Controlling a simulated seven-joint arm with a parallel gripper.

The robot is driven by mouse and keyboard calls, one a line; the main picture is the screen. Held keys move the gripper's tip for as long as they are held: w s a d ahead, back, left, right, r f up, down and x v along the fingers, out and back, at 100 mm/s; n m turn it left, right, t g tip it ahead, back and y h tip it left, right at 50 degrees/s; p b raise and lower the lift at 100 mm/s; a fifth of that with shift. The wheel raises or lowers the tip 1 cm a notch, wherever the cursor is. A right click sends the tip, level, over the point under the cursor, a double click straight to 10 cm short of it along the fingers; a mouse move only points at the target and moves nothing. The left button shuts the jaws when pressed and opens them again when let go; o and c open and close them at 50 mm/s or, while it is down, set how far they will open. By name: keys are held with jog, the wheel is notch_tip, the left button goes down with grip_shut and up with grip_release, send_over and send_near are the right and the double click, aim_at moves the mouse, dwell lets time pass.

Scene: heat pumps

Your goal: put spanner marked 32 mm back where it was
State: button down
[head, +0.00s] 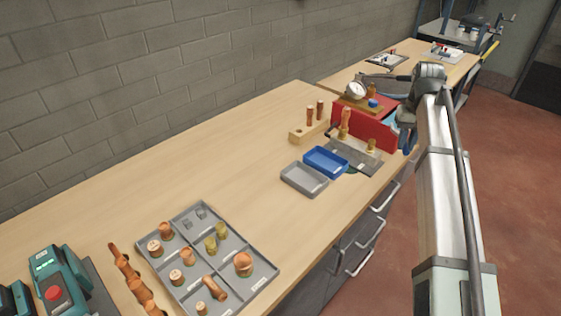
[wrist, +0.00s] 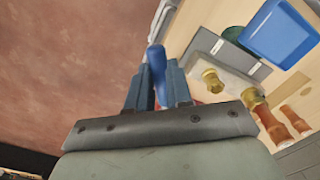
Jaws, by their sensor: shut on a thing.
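My gripper (head: 405,132) is at the right end of the red box, near the front edge of the bench, in the head view. In the wrist view my gripper (wrist: 156,88) is shut on a slim blue thing (wrist: 157,65), whose rounded end sticks out past the fingertips. It may be the spanner's handle. No 32 mm mark is readable, and the rest of it is hidden by the fingers and the arm. Its place of origin cannot be made out.
A red box (head: 375,133) with a gauge on top stands beside my gripper. A grey plate with brass fittings (head: 350,157), a blue tray (head: 325,162) and a grey tray (head: 303,179) lie nearby. Red floor (wrist: 70,60) lies beyond the bench edge. The bench middle (head: 225,150) is clear.

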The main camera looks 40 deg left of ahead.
jog(key=s+d+f+m, duration=0.2)
jog(key=d+f, duration=0.3)
jog(key=d, duration=0.8)
jog(key=s+d+f+m, duration=0.25)
jog(key=d+f, duration=0.25)
jog(key=d, duration=0.8)
jog(key=s+d+f+m, duration=0.2)
jog(key=d+f+m, duration=0.15)
jog(key=d, duration=1.05)
jog(key=w+a+r+n, duration=0.25)
jog(key=a+n, duration=0.35)
jog(key=a, duration=0.3)
jog(key=w+a+r+n, duration=0.2)
jog(key=w+a+n, duration=0.25)
jog(key=a, duration=0.35)
notch_tip(320, 180, up, 6)
jog(key=n+t, duration=0.1)
jog(key=n, duration=3)
send_over(285, 153)
jog(key=shift+y, duration=0.3)
jog(key=shift+s+d+f, duration=0.1)
jog(key=shift+s+f, duration=0.05)
jog(key=shift+f, duration=4.05)
